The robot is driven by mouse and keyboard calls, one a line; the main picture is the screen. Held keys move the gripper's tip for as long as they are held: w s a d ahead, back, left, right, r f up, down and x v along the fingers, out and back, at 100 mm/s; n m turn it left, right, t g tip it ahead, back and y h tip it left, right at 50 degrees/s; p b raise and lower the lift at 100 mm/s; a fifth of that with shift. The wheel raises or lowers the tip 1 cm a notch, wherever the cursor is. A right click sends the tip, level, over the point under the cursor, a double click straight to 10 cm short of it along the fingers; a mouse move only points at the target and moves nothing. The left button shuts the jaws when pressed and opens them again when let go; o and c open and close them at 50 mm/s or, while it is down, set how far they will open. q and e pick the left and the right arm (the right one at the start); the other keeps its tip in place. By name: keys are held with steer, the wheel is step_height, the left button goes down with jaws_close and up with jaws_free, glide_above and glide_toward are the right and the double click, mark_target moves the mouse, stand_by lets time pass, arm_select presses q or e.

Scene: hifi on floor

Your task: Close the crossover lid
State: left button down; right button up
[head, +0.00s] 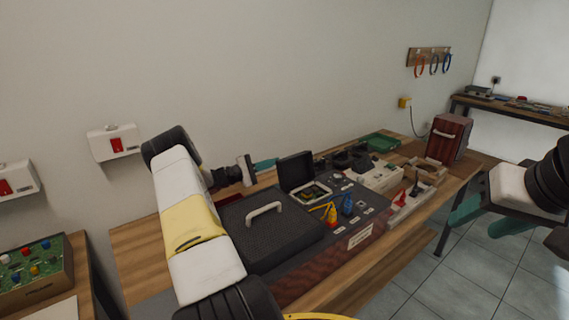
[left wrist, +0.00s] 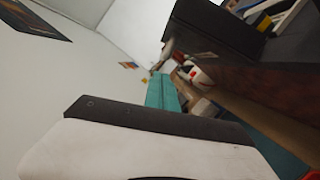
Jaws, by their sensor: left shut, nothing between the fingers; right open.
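The crossover box (head: 312,194) sits on the bench with a green circuit board showing inside. Its black lid (head: 295,170) stands open, raised at the back edge. In the left wrist view a dark panel that looks like this lid (left wrist: 210,28) is at the top. My right gripper (head: 476,222) is open and empty, off the bench's right side.
A black speaker panel with a white handle (head: 265,208) lies left of the box. Trays (head: 380,176), a green box (head: 381,142) and a dark red case (head: 449,138) fill the right. Floor is clear at right.

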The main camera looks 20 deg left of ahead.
mark_target(285, 159)
arm_select(q)
steer(key=shift+s+d+r, duration=0.3)
steer(key=shift+d, duration=0.25)
steer(key=s+d+r+m, duration=0.1)
steer(key=d+m, duration=0.1)
steer(key=s+d+r+m+g, duration=0.1)
steer(key=r+m, duration=0.1)
steer(key=m, duration=0.1)
steer(key=s+d+r+m+y, duration=0.1)
steer(key=d+r+m, duration=0.1)
steer(key=shift+s+d+r+m+g, duration=0.15)
steer(key=shift+d+m+g, duration=0.15)
steer(key=shift+m+g, duration=0.1)
steer(key=s+d+m+y, duration=0.1)
steer(key=s+d+m, duration=0.3)
steer(key=d, duration=0.4)
steer(key=shift+s+f+m+y, duration=0.3)
steer(key=shift+m, duration=0.2)
